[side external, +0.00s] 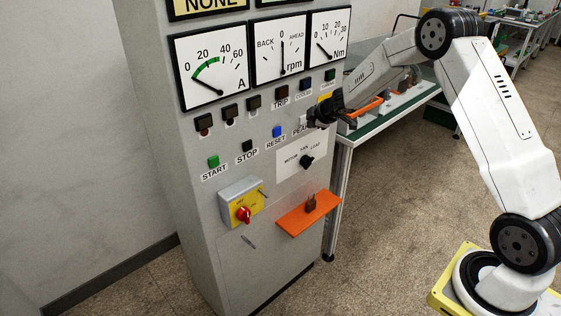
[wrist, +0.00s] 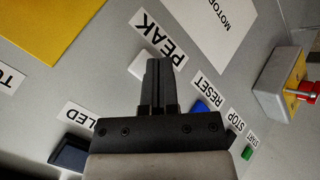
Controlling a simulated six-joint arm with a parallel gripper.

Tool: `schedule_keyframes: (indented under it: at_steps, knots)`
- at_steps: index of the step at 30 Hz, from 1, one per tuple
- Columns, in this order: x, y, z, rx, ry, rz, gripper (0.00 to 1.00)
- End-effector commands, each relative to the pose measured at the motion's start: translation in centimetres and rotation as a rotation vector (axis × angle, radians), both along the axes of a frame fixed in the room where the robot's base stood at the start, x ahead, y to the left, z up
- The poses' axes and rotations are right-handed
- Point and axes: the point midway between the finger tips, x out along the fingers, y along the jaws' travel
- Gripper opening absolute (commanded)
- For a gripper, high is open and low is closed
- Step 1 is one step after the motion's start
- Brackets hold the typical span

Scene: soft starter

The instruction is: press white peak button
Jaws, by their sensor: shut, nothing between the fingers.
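The white peak button (wrist: 137,68) shows in the wrist view just left of my shut fingers, which hide part of it. Its PEAK label (wrist: 160,40) is just beyond the fingertips. My gripper (wrist: 160,62) is shut and empty, with its fingers over the button area. In the side view the white button (side external: 304,120) is on the cabinet front, right of the blue reset button, and my gripper (side external: 312,123) is close beside it. I cannot tell whether the fingertips touch the button or the panel.
The blue reset button (side external: 277,131), black stop button (side external: 247,145) and green start button (side external: 213,161) run leftward in the same row. Below are a black selector knob (side external: 307,161), a red rotary switch (side external: 243,214) and an orange shelf (side external: 309,213) with a padlock. A workbench (side external: 400,104) stands behind.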

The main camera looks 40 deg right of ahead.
Motion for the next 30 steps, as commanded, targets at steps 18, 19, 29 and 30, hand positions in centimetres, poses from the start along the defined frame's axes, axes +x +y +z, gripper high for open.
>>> schedule_keyframes:
  at_steps: [18,19,29,30]
  knots:
    - [-1.6,0.0,0.0,0.004,0.001,0.001,0.00]
    - [-1.8,0.0,0.0,0.004,0.001,0.001,0.00]
    - [-3.8,0.0,0.0,0.003,0.001,-0.001,0.00]
    - [-4.1,0.0,0.0,0.002,0.001,-0.001,0.00]
